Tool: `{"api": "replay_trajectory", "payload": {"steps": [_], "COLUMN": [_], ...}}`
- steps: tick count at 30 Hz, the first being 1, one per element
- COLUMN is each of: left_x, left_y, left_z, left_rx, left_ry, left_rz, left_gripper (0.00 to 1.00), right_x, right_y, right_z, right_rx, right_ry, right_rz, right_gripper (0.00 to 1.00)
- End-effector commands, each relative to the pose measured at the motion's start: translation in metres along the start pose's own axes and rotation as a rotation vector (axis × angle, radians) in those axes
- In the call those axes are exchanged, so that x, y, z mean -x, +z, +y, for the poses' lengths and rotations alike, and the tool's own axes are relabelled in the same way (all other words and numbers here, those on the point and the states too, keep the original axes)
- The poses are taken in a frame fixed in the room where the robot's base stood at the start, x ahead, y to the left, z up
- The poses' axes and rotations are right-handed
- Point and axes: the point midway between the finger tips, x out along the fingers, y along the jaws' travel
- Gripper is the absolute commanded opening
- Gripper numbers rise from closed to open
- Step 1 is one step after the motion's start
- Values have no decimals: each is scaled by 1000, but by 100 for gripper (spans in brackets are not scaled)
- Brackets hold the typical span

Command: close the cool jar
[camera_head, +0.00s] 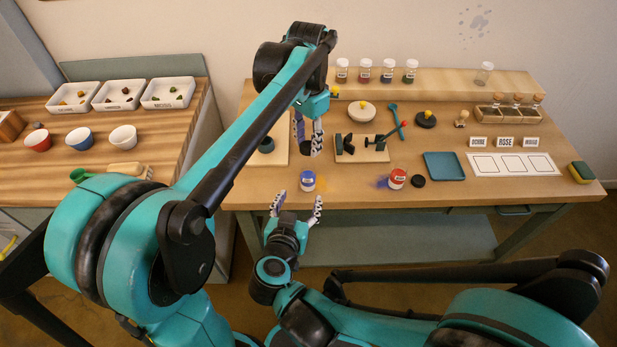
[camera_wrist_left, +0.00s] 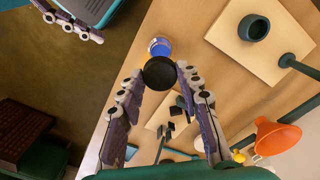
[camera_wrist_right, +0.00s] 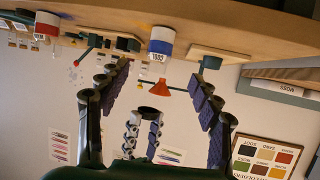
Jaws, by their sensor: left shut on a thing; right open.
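The cool jar is a small blue jar with a white label (camera_head: 308,181), upright near the table's front edge. It also shows in the left wrist view (camera_wrist_left: 160,46) and right wrist view (camera_wrist_right: 161,43). Its top is partly hidden by the lid in the left wrist view. My left gripper (camera_head: 308,143) is shut on a round black lid (camera_wrist_left: 159,72), above and behind the jar. My right gripper (camera_head: 296,204) is open and empty in front of the jar, low at the table edge; in its wrist view the jar appears between and beyond the spread fingers.
A red jar (camera_head: 397,178) stands to the right, with a black lid (camera_head: 418,181) lying beside it. A wooden board with black fittings (camera_head: 361,155) lies behind the blue jar. A teal tray (camera_head: 445,166) is farther right. A mortar (camera_head: 266,145) stands left.

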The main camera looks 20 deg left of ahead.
Motion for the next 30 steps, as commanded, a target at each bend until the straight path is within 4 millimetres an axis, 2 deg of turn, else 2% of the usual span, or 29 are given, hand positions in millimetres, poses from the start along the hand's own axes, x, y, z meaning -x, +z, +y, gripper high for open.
{"api": "replay_trajectory", "payload": {"steps": [5,8,15,21,25,30], "left_x": [0,0,0,0,0,0], "left_y": [0,0,0,0,0,0], "left_z": [0,0,0,0,0,0], "left_rx": [0,0,0,0,0,0], "left_ry": [0,0,0,0,0,0], "left_rz": [0,0,0,0,0,0], "left_gripper": [25,25,25,25,25,25], "right_x": [-8,-21,-68,-100,-113,-120], "right_y": [0,0,0,0,0,0], "right_z": [0,0,1,0,0,0], "right_rx": [-1,-2,-2,-2,-1,0], "right_ry": [1,4,3,1,0,-1], "right_rz": [0,0,0,1,0,1], "right_gripper": [64,64,64,64,64,64]}}
